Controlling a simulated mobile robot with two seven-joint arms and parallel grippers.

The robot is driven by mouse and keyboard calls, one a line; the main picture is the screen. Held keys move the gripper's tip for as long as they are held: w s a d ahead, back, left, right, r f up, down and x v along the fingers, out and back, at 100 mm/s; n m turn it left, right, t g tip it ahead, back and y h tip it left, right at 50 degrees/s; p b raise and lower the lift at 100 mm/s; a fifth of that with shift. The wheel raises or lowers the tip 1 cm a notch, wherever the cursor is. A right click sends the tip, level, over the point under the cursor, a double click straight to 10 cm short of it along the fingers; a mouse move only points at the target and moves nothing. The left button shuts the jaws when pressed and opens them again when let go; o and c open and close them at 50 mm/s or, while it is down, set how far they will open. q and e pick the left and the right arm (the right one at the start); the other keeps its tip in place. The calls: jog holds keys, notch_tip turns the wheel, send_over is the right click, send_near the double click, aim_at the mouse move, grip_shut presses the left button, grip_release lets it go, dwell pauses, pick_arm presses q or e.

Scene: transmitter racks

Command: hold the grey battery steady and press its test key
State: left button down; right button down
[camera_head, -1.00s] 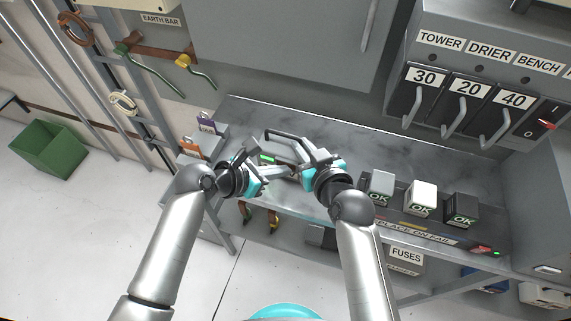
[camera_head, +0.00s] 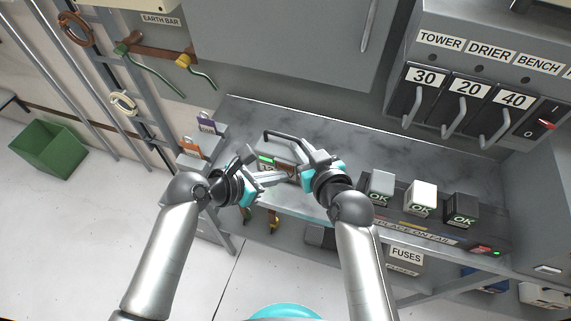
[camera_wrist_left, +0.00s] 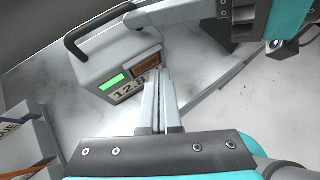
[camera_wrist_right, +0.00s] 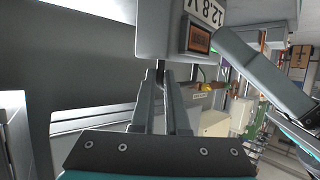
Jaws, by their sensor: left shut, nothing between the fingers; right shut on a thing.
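The grey battery (camera_head: 279,153) stands on the bench with its dark carrying handle on top. In the left wrist view the battery (camera_wrist_left: 97,61) shows a lit green panel (camera_wrist_left: 113,82), an orange-brown panel (camera_wrist_left: 146,62) and a 12.8 label on its front. Contact cannot be told.
A tray (camera_head: 425,230) with several OK-marked blocks lies to the right. Switch handles (camera_head: 455,118) hang on the cabinet at right. The bench behind the battery is clear.

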jog(key=shift+w+r, duration=0.1)
jog(key=shift+r, duration=0.15)
pick_arm(q)
jog(key=s, duration=0.1)
jog(key=s+a, duration=0.1)
jog(key=s, duration=0.2)
jog(key=shift+s+a, duration=0.35)
jog(key=shift+a, duration=0.05)
dwell(0.4)
pick_arm(e)
jog(key=c, duration=0.8)
grip_release()
jog(key=shift+c, duration=0.2)
jog(key=shift+d, duration=0.1)
